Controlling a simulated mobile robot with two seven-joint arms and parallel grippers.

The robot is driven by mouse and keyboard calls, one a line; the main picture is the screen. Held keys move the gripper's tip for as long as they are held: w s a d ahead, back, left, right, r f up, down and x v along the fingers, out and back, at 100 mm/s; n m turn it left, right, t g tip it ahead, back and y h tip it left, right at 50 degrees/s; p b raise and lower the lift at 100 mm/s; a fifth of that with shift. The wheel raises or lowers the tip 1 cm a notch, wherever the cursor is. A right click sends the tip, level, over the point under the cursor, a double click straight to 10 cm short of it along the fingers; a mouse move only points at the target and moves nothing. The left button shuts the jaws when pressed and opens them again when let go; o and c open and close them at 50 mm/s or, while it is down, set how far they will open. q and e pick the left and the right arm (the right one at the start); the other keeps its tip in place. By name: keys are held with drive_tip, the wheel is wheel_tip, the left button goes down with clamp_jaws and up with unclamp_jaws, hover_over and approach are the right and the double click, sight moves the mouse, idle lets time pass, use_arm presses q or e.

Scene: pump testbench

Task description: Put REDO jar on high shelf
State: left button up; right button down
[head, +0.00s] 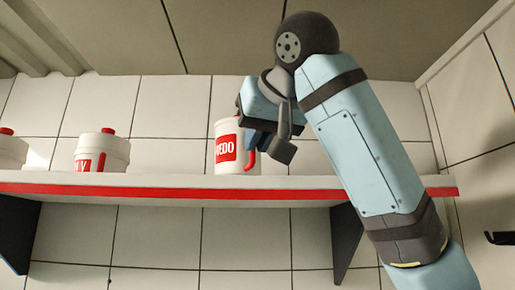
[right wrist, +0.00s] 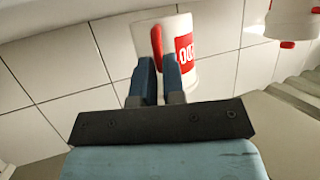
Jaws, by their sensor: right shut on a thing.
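The REDO jar (head: 226,132) is white with a red label and a red handle. In the head view it appears upright at the high shelf (head: 100,190), right of its middle. The shelf's front edge meets its lower end, so I cannot tell whether it rests on the board. My right gripper (head: 258,146) is at the jar's right side, shut on its handle. In the right wrist view, the blue fingers (right wrist: 159,68) close around the red handle of the jar (right wrist: 178,28). My left gripper is not in view.
Another white jar (head: 103,150) with a red label stands left on the shelf, and a further jar (head: 10,150) is at the left edge. The shelf is clear between the middle jar and the REDO jar. A tiled wall (head: 165,110) is behind; dark brackets (head: 345,235) are below.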

drive_tip(key=shift+w+f, duration=0.1)
drive_tip(key=shift+f, duration=0.75)
drive_tip(key=c, duration=1.2)
unclamp_jaws()
drive_tip(key=b+v, duration=0.2)
drive_tip(key=v, duration=1)
